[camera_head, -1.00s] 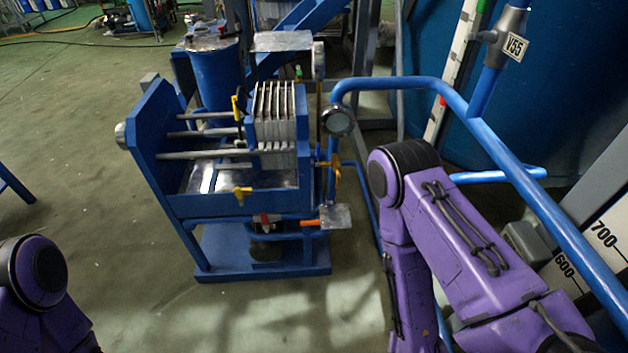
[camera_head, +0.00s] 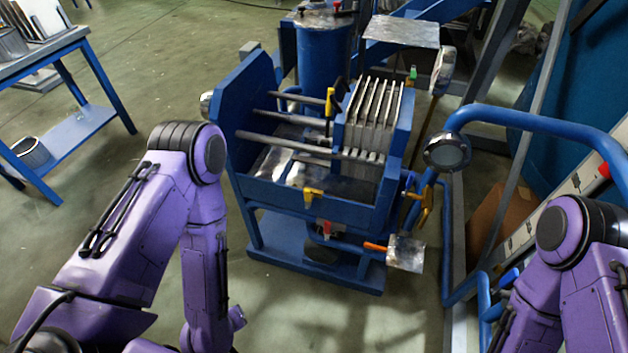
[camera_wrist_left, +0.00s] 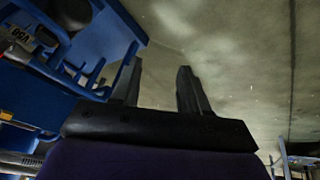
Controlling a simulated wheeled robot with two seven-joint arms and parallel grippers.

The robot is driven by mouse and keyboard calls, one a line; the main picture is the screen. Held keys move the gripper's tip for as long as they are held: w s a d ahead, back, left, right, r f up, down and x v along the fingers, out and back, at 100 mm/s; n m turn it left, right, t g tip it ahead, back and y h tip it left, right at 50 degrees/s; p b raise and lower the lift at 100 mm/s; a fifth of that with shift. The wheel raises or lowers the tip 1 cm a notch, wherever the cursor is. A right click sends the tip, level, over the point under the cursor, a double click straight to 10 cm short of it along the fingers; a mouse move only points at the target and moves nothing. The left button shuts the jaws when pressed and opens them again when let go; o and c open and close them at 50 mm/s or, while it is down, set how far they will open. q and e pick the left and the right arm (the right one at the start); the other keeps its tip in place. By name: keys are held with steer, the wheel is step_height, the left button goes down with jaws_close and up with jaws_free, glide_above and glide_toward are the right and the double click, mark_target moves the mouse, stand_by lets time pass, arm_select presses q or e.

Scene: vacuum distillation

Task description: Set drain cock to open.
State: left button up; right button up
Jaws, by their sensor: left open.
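Several small valve handles sit on the blue filter-press stand (camera_head: 340,205) in the head view; I cannot tell for sure which is the drain cock. A red handle (camera_head: 326,228) is under the tray, below a yellow handle (camera_head: 312,195) on its front. An orange handle (camera_head: 375,247) is lower right, beside a square metal plate (camera_head: 406,253). My left gripper (camera_wrist_left: 160,68) is open and empty in the left wrist view, with blue framework to its left. My left arm hangs left of the stand in the head view. My right gripper is out of view.
A blue table (camera_head: 80,125) stands at the far left. A blue pipe rail (camera_head: 540,122) and a round gauge (camera_head: 447,152) are to the right of the stand. A blue cylinder (camera_head: 322,50) stands behind it. Green floor lies clear between table and stand.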

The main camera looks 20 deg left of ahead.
arm_select(q)
steer(key=w+d+f+n+t+h+b, duration=0.2)
steer(key=w+d+f+n+t+b, duration=0.1)
steer(key=w+d+n, duration=0.25)
steer(key=n+t+b, duration=0.9)
steer(key=n+t, duration=0.2)
steer(key=n, duration=1)
glide_toward(307, 195)
steer(key=shift+h, duration=0.3)
steer(key=w+p, duration=0.1)
steer(key=w, duration=0.8)
steer(key=shift+w+a+r, duration=0.1)
steer(key=shift+w, duration=0.7)
jaws_close()
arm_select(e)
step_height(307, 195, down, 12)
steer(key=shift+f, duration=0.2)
